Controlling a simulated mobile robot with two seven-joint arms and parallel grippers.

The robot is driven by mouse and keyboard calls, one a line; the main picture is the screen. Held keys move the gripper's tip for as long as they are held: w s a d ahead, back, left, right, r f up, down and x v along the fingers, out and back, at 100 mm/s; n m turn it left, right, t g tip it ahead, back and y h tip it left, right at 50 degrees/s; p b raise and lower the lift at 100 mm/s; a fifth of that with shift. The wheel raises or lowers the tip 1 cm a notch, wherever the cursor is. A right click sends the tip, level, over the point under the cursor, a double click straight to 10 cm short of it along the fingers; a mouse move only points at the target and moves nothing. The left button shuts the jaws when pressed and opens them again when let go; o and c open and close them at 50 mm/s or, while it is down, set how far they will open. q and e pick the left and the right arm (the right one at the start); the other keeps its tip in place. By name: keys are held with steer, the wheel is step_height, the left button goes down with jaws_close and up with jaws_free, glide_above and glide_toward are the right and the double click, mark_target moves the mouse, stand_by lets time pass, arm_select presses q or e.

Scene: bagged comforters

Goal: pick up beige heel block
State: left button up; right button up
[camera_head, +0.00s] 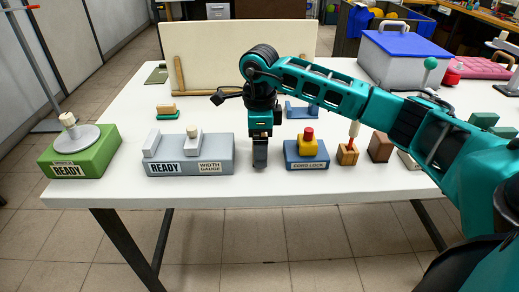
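Several small beige pieces are in view, and I cannot tell for certain which is the heel block. A beige-topped piece (166,107) with a green base lies farther back. A beige knob (68,120) tops a grey disc on the green "READY" block (80,155). My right gripper (260,153) points down just right of the width gauge, apart from the beige block. It is seen edge-on, so its opening is unclear. My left gripper is out of view.
A blue "CORD LOCK" block (305,162) with yellow and red parts stands right of the gripper. A wooden block with a peg (347,154) is farther right. A cream board (237,55) stands behind. A grey bin with a blue lid (402,58) is at back right.

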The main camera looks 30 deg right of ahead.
steer(key=shift+f, duration=0.75)
steer(key=c, duration=1.1)
